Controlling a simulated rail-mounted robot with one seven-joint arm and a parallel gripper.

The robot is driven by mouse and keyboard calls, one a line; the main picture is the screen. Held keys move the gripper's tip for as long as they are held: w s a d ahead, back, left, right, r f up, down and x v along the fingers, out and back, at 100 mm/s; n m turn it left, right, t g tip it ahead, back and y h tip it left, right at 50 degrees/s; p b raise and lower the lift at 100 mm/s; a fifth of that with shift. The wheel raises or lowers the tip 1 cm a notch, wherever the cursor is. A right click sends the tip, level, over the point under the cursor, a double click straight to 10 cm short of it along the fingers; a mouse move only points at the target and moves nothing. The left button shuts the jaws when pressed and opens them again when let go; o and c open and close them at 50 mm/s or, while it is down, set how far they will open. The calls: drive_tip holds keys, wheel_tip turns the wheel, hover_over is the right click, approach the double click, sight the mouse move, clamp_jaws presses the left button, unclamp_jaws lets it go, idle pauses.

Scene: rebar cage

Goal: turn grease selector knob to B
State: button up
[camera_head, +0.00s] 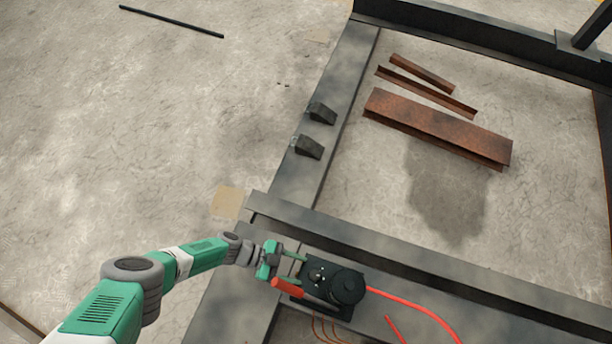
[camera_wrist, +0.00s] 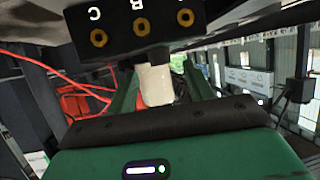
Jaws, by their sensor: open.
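The black grease unit (camera_head: 322,293) sits on the dark steel beam at the lower middle of the head view, with a round black drum on its right. In the wrist view its black block (camera_wrist: 120,40) fills the top, with brass ports and the upside-down letters C and B. A short pale stub (camera_wrist: 156,84), perhaps the selector knob, hangs below the block between my fingers. My gripper (camera_head: 296,268) is open at the left side of the unit; its green fingers show in the wrist view (camera_wrist: 160,82). Contact with the stub and its pointing direction cannot be told.
A red handle (camera_head: 290,288) sticks out left of the unit, close to my gripper. A red hose (camera_head: 420,306) runs right along the beam. Two black wedges (camera_head: 309,147) and rusty steel profiles (camera_head: 437,128) lie farther back. Concrete floor at the left is mostly clear.

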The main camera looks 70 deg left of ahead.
drive_tip(key=shift+v, duration=1.85)
